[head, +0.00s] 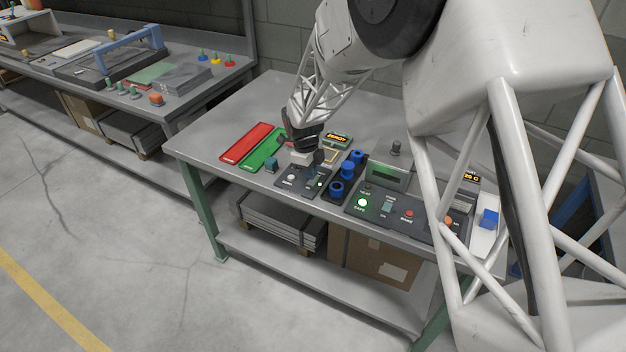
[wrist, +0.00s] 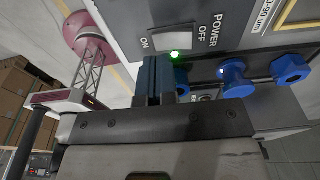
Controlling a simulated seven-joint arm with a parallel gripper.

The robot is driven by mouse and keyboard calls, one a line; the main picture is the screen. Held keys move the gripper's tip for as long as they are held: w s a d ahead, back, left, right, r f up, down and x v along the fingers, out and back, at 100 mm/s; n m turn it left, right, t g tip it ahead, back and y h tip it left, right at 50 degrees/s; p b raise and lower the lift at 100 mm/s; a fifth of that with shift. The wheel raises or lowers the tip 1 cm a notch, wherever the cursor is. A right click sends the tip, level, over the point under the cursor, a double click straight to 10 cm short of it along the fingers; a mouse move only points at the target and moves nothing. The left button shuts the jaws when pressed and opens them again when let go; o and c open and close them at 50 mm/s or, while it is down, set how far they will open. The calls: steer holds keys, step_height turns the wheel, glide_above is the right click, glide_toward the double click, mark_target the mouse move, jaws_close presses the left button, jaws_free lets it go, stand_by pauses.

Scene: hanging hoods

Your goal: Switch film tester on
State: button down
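The film tester is the dark grey panel (head: 297,181) near the front edge of the bench. In the wrist view its white power rocker switch (wrist: 174,40) sits between the ON and OFF labels. A small green light (wrist: 174,55) beside the switch is lit. My gripper (wrist: 158,68) has its two dark blue fingers together, with nothing seen between them. The fingertips are close to the switch and the light; I cannot tell whether they touch. In the head view my gripper (head: 318,158) is just above the panel.
Blue knobs (head: 348,171) stand right of the tester. Farther right is another control panel (head: 385,206) with a lit green button. Red (head: 246,142) and green (head: 262,150) strips lie to the left. The left front bench corner is clear.

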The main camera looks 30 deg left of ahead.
steer(key=shift+r, duration=2.3)
steer(key=s+d+r+n, duration=0.25)
steer(key=d+r, duration=0.45)
steer(key=d, duration=0.4)
steer(key=s+d+r+n+t+y, duration=0.1)
steer(key=d+r+n, duration=0.2)
steer(key=d+r, duration=0.55)
steer(key=s+d+r+n, duration=0.2)
steer(key=d+r+n, duration=0.15)
steer(key=d, duration=1.05)
steer(key=s+d+r+n+t, duration=0.1)
steer(key=s+d+r+n, duration=0.2)
steer(key=s+d+n, duration=0.5)
steer(key=s+d, duration=1.3)
steer(key=s, duration=0.3)
steer(key=shift+s+r+n+t, duration=0.2)
steer(key=shift+s+n+t, duration=0.1)
steer(key=shift+s+n, duration=0.1)
